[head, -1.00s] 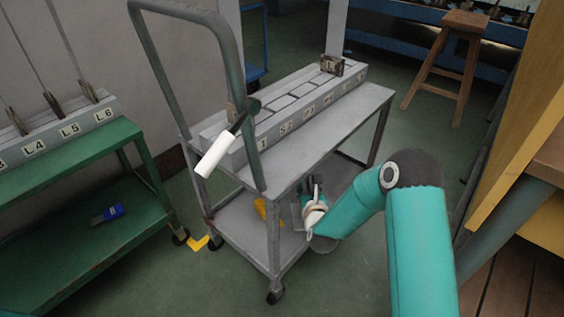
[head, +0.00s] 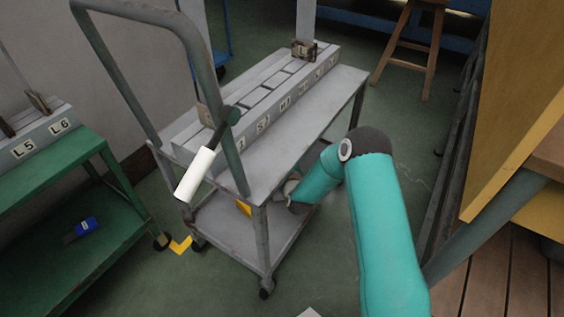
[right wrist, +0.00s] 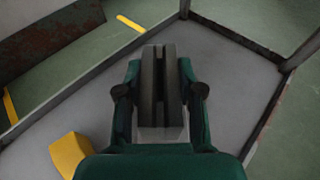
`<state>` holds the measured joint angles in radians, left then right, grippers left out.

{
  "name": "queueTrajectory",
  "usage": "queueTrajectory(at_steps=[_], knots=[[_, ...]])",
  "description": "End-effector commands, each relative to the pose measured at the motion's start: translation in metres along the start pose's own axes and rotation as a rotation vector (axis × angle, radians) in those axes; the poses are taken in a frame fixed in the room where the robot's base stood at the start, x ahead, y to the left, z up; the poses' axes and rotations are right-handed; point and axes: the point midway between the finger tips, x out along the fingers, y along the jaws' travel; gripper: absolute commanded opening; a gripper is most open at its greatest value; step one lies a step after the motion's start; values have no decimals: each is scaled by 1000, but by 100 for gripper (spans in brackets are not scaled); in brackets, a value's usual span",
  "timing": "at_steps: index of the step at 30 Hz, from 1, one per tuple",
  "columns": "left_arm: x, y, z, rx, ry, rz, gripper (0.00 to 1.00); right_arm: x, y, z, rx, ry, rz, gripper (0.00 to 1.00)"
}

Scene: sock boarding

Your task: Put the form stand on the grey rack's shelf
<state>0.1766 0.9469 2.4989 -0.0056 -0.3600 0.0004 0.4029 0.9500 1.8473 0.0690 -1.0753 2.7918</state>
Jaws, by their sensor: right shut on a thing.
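The grey rack (head: 275,197) is a wheeled cart in the head view, with a top surface and a lower shelf (head: 228,238). My right gripper reaches in low, under the top; its fingers are hidden in the head view. In the right wrist view my right gripper (right wrist: 160,60) is over the bare grey shelf (right wrist: 225,75), its dark pads close together. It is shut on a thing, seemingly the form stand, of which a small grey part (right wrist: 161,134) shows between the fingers. I cannot tell whether it touches the shelf. My left gripper is out of view.
A yellow block (right wrist: 70,154) lies on the shelf near the gripper. Rack posts (right wrist: 300,50) bound the shelf. A green bench (head: 95,170) stands left, a wooden stool (head: 405,45) behind.

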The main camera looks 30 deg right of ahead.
Motion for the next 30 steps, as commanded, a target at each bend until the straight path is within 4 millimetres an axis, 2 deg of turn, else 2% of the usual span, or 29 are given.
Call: queueTrajectory(at_steps=[8, 9, 13, 24, 30], knots=[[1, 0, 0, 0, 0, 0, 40, 0, 3, 0, -1, -3, 3, 0], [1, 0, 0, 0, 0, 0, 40, 0, 2, -1, -1, 2, 3, 40], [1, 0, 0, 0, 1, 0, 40, 0, 0, -1, 0, 2, 0, 62], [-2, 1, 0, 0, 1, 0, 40, -2, -2, 1, 1, 2, -3, 62], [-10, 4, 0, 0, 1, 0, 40, -23, -2, 2, 1, 5, -3, 62]])
